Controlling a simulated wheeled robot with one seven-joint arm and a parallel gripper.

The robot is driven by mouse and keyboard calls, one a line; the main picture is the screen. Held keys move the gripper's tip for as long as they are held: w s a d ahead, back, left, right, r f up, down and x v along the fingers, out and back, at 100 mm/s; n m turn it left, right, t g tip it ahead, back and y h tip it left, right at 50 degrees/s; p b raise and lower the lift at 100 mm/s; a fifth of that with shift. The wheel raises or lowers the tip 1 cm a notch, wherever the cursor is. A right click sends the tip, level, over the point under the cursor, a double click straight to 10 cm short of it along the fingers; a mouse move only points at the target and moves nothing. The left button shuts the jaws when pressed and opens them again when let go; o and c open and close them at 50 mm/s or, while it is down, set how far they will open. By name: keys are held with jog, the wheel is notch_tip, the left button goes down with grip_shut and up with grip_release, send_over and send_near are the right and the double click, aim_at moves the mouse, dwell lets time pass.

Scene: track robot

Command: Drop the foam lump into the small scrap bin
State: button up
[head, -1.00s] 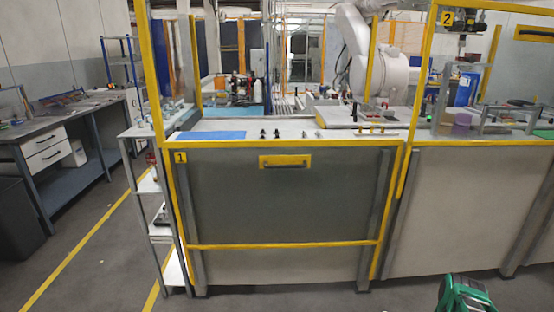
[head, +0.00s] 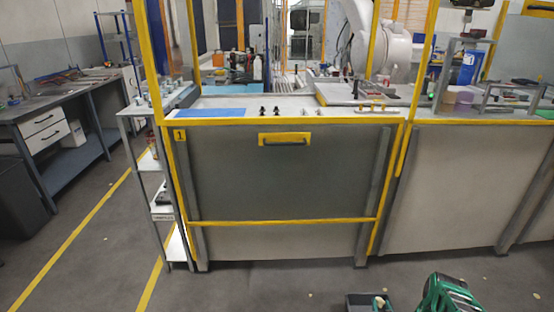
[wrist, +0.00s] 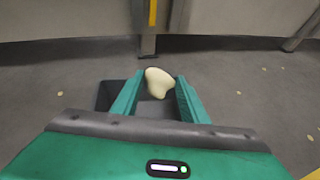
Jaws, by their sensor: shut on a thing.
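The foam lump (wrist: 158,82) is a cream-coloured, rounded piece between the two green fingers of my gripper (wrist: 159,84) in the wrist view. My gripper is shut on it. The small scrap bin (wrist: 106,95) is a dark open box on the floor. It shows behind and below the lump, partly hidden by the fingers. In the head view the bin (head: 354,302) is at the bottom edge, cut off by the frame. A pale bit of the lump (head: 380,302) shows against it, just left of my green gripper. The height of the lump above the bin cannot be told.
A grey cell wall with yellow frame (head: 285,180) stands ahead, with a narrow shelf rack (head: 160,200) at its left. A workbench (head: 60,130) and a dark large bin (head: 22,190) stand far left. Small pale scraps lie on otherwise clear floor.

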jog(key=o, duration=1.1)
jog(key=v, duration=1)
jog(key=shift+s, duration=0.3)
jog(key=shift+a+r, duration=0.1)
